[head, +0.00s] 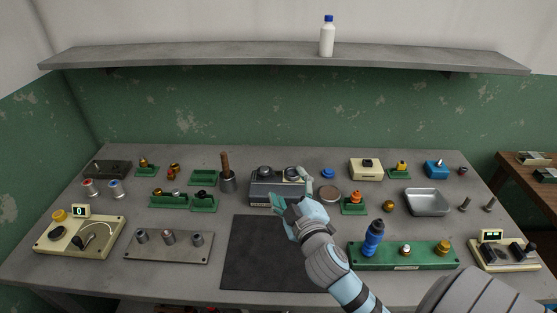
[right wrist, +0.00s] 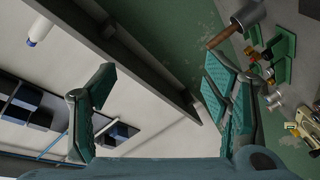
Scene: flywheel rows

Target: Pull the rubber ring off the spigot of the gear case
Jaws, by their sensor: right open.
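A grey box-shaped housing (head: 262,194), which looks like the gear case, stands at the middle of the bench behind the dark mat. I cannot tell which is the spigot, and the rubber ring is not clearly made out. My right gripper (head: 291,190) is in front of the housing's right side in the head view and hides part of it. In the right wrist view the right gripper (right wrist: 165,90) has its teal-padded fingers wide apart with nothing between them. My left gripper is not in view.
A dark mat (head: 255,255) lies bare in front of the housing. A shelf (head: 200,56) runs above the bench.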

